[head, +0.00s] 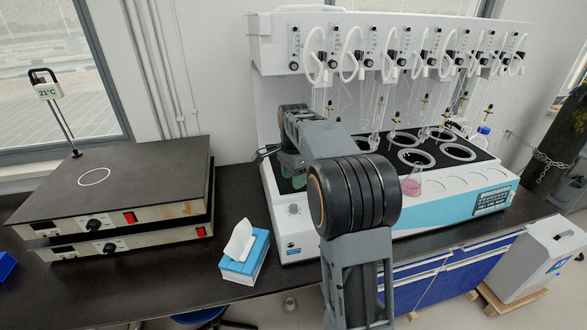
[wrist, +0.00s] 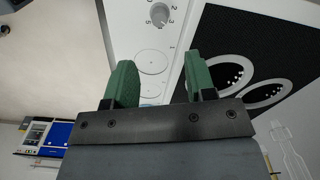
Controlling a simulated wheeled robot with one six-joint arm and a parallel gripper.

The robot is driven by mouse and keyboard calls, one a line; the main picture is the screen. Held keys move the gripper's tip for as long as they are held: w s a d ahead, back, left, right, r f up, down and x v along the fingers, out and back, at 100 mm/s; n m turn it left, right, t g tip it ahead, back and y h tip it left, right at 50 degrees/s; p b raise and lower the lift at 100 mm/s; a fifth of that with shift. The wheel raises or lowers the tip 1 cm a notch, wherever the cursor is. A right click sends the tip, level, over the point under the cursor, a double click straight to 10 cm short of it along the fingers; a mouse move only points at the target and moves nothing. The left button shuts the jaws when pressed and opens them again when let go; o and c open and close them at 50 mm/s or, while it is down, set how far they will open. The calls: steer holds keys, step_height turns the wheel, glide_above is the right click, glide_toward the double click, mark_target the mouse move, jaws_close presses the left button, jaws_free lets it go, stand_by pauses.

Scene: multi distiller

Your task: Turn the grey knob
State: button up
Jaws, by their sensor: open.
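The grey knob (wrist: 160,15) sits on the white front panel of the distiller, ringed by printed numbers, at the top of the wrist view. In the head view a small knob (head: 293,209) shows on the front left of the white and blue multi distiller (head: 400,222); I cannot tell if it is the same one. My gripper (wrist: 160,75) has two green fingers, spread apart and empty. The knob lies beyond the fingertips, roughly between them in the picture, and nothing touches it. In the head view my arm hides most of the gripper, with a bit of green (head: 298,181) showing.
A tissue box (head: 243,262) stands on the dark bench left of the distiller. Two stacked hotplates (head: 120,185) are further left.

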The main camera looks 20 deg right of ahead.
steer(key=shift+r, duration=1.55)
steer(key=s+a+f+n+t, duration=0.1)
steer(key=s+a+f+n, duration=0.1)
steer(key=s+n, duration=0.3)
steer(key=s+a+f+n+t, duration=0.1)
steer(key=s+a+f+n, duration=0.1)
steer(key=s+a+n, duration=0.3)
steer(key=s+a+f+n+t, duration=0.1)
steer(key=s+n, duration=0.5)
steer(key=s, duration=0.6)
steer(key=a+f, duration=0.1)
steer(key=a, duration=0.1)
steer(key=shift+a+f+n+t, duration=0.25)
steer(key=shift+a+n+t, duration=0.05)
steer(key=shift+a+t, duration=0.1)
steer(key=shift+a+r, duration=0.1)
steer(key=shift+r, duration=0.25)
steer(key=shift+c, duration=0.2)
